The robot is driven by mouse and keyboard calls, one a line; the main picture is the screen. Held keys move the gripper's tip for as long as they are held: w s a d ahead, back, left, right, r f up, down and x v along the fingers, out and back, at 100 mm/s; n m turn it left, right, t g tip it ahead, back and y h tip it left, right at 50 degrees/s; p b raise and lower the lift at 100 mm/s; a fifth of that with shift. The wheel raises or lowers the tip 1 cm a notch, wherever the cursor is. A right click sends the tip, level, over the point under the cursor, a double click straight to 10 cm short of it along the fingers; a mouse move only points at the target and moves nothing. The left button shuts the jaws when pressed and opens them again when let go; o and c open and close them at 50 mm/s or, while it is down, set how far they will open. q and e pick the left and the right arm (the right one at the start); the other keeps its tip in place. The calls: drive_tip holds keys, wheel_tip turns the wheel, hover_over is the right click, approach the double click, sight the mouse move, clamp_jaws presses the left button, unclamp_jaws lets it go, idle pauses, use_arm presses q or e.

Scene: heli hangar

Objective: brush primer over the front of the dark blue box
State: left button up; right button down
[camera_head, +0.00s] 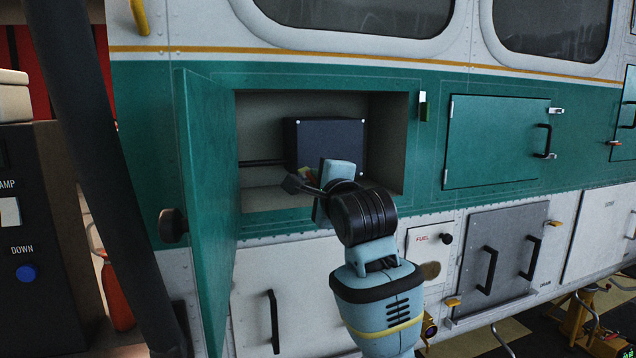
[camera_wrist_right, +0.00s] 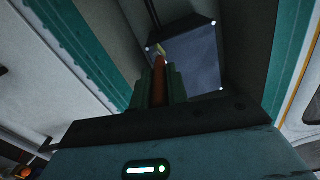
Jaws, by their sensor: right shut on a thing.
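The dark blue box (camera_head: 322,137) sits inside an open recess in the green side of the helicopter. Its front faces out, with pale screws at its corners; it also shows in the right wrist view (camera_wrist_right: 196,62). My right gripper (camera_head: 308,181) is in the recess opening, in front of the box's lower left. It is shut on a brush (camera_wrist_right: 158,82) with an orange-red handle, whose yellowish tip points at the box front near its left edge. I cannot tell whether the tip touches. No primer coat is clearly visible. My left gripper is not in view.
The green hatch door (camera_head: 205,210) stands open left of the recess (camera_head: 385,140). A thin dark rod or cable runs left from the box. A closed green hatch (camera_head: 495,142) is to the right. A dark control panel (camera_head: 25,240) and a red cylinder (camera_head: 115,295) are at far left.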

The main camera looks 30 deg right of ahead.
drive_tip(key=shift+x, duration=0.9)
idle(0.4)
drive_tip(key=shift+d, duration=0.1)
drive_tip(key=d, duration=0.1)
drive_tip(key=s+d, duration=0.1)
drive_tip(key=d, duration=0.1)
drive_tip(key=shift+d, duration=0.3)
drive_tip(key=shift+s+d, duration=0.25)
drive_tip(key=shift+d, duration=0.7)
drive_tip(key=shift+s+d, duration=0.2)
drive_tip(key=shift+d, duration=0.75)
drive_tip(key=shift+d, duration=0.15)
drive_tip(key=shift+s+d, duration=0.2)
drive_tip(key=shift+d, duration=0.7)
drive_tip(key=shift+s+d, duration=0.2)
drive_tip(key=shift+d, duration=0.7)
drive_tip(key=shift+d, duration=0.15)
